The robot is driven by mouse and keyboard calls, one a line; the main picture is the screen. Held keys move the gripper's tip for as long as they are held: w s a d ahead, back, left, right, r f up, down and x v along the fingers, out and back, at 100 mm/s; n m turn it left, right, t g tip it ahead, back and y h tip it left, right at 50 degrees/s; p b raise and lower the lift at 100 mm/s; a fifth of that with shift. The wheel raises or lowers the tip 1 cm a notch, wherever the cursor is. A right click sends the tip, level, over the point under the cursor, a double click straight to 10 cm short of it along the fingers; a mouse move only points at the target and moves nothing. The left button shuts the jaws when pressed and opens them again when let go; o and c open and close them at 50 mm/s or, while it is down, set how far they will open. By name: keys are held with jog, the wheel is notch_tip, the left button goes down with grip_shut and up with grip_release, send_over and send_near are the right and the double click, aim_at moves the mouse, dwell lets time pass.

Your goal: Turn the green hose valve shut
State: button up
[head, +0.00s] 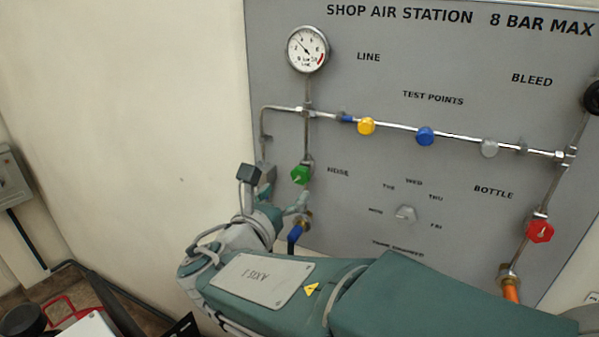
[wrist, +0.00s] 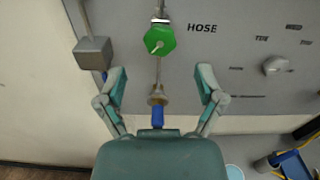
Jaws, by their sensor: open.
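The green hose valve (head: 300,175) is a green knob with a pale pointer mark, on a vertical pipe below the gauge, left of the HOSE label. In the wrist view the green valve (wrist: 160,40) sits above and beyond my fingertips, roughly centred between them. My gripper (wrist: 161,75) is open and empty, its two fingers spread on either side of the pipe below the valve. I see no contact with the valve. In the head view my arm covers part of the lower panel, and the valve stays visible just above the gripper.
A grey box (wrist: 94,52) stands close to the left finger. Below the valve are a brass fitting (wrist: 157,95) and a blue hose end (wrist: 158,117). The red bottle valve (head: 540,231), yellow knob (head: 366,126), blue knob (head: 425,136) and grey dial (head: 405,214) are farther right.

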aim_at(298, 177)
jog(key=x, duration=0.7)
jog(key=c, duration=1.2)
